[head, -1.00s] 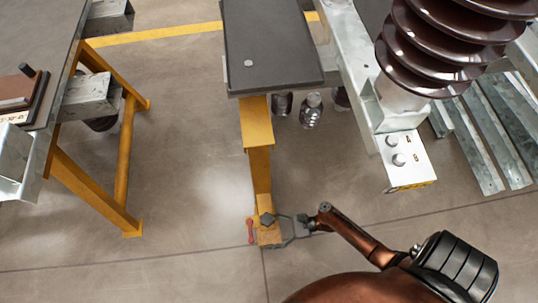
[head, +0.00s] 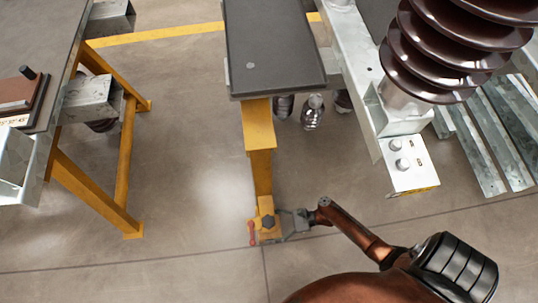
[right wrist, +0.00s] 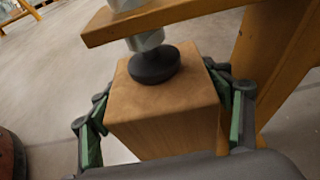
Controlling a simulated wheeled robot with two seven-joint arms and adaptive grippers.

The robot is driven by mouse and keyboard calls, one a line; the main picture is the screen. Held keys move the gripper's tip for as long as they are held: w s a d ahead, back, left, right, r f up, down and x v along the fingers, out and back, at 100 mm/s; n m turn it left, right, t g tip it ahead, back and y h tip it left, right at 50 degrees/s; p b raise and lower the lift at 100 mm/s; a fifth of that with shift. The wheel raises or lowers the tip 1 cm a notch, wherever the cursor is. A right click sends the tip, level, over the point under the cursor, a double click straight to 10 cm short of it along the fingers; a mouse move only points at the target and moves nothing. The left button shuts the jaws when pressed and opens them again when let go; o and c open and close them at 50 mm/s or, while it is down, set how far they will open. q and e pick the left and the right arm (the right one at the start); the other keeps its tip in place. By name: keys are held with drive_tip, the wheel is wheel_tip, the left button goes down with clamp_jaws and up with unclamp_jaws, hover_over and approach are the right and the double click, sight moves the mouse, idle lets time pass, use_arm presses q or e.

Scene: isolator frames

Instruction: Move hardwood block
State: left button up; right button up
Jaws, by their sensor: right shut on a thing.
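The hardwood block (right wrist: 165,105) fills the middle of the right wrist view, a light brown cuboid standing upright. My right gripper (right wrist: 165,125) is shut on it, with green-padded fingers against its left and right sides. A round dark levelling foot (right wrist: 153,65) sits over the block's top; whether it presses on it I cannot tell. In the head view my right gripper (head: 282,225) reaches in from the right to the base of the yellow stand leg (head: 259,150). The block is small and mostly hidden there. My left gripper is not in view.
A dark grey tabletop (head: 270,45) is above the yellow leg. A ribbed brown insulator (head: 440,45) on a metal frame stands at the right, another yellow-legged table (head: 85,190) at the left. Floor between is clear.

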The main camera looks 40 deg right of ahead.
drive_tip(key=shift+w+d, duration=0.1)
drive_tip(key=shift+w, duration=0.05)
drive_tip(key=o, duration=2.2)
drive_tip(key=shift+c, duration=0.2)
drive_tip(key=v, duration=1.2)
